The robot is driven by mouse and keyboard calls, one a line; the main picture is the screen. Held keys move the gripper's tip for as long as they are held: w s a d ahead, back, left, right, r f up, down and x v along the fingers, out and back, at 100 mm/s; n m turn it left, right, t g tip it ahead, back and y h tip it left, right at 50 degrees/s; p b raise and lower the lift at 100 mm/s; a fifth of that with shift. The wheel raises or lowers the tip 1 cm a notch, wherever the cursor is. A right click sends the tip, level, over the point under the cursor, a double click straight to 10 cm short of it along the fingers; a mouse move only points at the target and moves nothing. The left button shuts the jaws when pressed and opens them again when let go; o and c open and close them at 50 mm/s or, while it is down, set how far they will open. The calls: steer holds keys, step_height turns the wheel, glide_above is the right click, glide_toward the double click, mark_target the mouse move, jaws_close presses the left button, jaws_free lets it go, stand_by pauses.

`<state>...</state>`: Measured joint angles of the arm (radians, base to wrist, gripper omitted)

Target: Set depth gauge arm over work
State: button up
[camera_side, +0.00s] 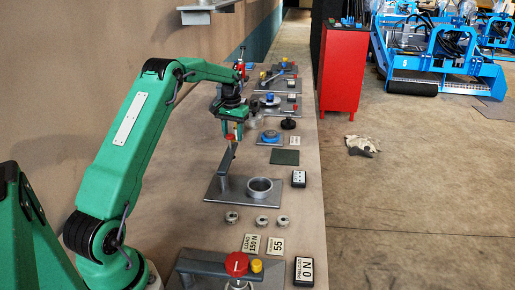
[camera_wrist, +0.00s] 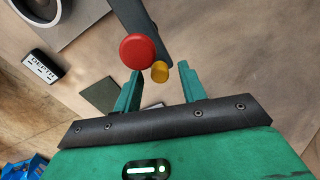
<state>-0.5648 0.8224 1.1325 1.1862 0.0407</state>
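The depth gauge arm (camera_side: 228,157) is a dark grey bar on a post on a grey plate (camera_side: 213,193). It points toward the back, off to the side of the metal ring (camera_side: 260,188) on the same plate. In the wrist view the arm (camera_wrist: 141,18) ends in a red knob (camera_wrist: 138,51) with a smaller yellow knob (camera_wrist: 160,71) beside it. The ring (camera_wrist: 57,32) is partly in view at the top left. My gripper (camera_wrist: 160,68) is open, its fingers on either side of the yellow knob. Contact is not clear. In the side view my gripper (camera_side: 231,130) is above the arm's end.
A DEPTH readout (camera_wrist: 43,66) stands right of the plate. A dark green pad (camera_side: 285,157) lies behind it. A nearer station with a red knob (camera_side: 236,264) stands at the front. More fixtures line the bench behind.

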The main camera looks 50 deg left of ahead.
jaws_close()
steer(key=shift+w+d, duration=0.1)
steer(key=shift+d, duration=0.05)
steer(key=w+d+m, duration=0.5)
steer(key=d+m, duration=0.4)
steer(key=d, duration=0.2)
steer(key=s+d+m, duration=0.5)
steer(key=d+m, duration=0.3)
steer(key=d, duration=0.3)
steer(key=shift+d+m, duration=0.15)
steer(key=shift+m, duration=0.25)
steer(key=shift+o, duration=0.2)
jaws_free()
